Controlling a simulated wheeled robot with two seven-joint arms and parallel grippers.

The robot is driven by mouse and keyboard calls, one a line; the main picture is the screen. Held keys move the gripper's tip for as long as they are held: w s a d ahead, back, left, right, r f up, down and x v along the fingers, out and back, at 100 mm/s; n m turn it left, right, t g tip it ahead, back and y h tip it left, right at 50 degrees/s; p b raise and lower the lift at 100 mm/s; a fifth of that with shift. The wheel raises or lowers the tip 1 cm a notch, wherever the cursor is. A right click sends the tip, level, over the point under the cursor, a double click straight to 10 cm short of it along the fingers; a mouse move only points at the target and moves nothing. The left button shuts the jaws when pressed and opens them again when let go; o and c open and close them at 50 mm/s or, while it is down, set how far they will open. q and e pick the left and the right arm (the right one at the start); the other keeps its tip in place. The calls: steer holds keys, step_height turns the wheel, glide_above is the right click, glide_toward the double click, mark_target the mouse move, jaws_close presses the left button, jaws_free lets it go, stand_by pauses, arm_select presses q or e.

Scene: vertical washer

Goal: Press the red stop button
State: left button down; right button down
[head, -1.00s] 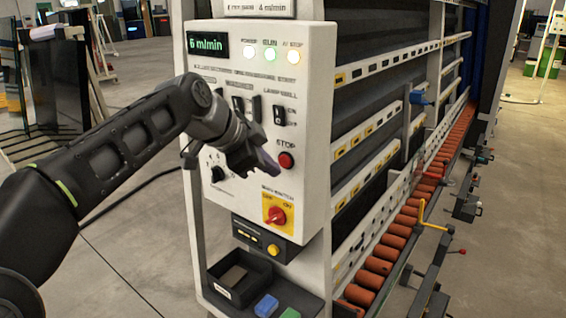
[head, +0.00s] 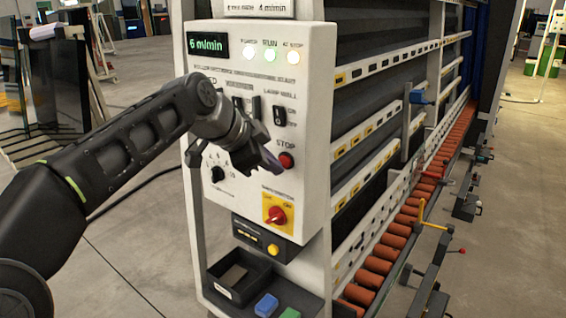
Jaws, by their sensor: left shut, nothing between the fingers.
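The red stop button (head: 287,160) sits on the right side of the white control panel (head: 311,75), under the label STOP. My left gripper (head: 274,166) is shut and empty in front of the panel. Its fingertips are just left of the button in the picture; I cannot tell whether they touch it. My right gripper is not in view.
A red main switch on a yellow plate (head: 268,200) is below the button. A dial (head: 217,174) and black switches (head: 279,116) are nearby. A black tray (head: 238,277) and blue block (head: 266,305) are lower down. Orange rollers (head: 386,252) run along the right.

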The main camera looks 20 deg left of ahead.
arm_select(q)
steer(key=shift+w+d, duration=0.1)
steer(key=shift+w, duration=0.35)
stand_by(0.4)
stand_by(0.3)
steer(key=shift+s+a+b, duration=0.2)
steer(key=shift+s+b, duration=0.2)
steer(key=shift+s, duration=0.5)
steer(key=shift+s, duration=0.1)
steer(key=s+b, duration=0.1)
steer(key=s, duration=0.1)
steer(key=s+a+b, duration=0.1)
steer(key=s, duration=0.1)
steer(key=shift+s+a+b, duration=0.15)
steer(key=shift+s+b, duration=0.15)
steer(key=shift+b, duration=0.1)
stand_by(0.5)
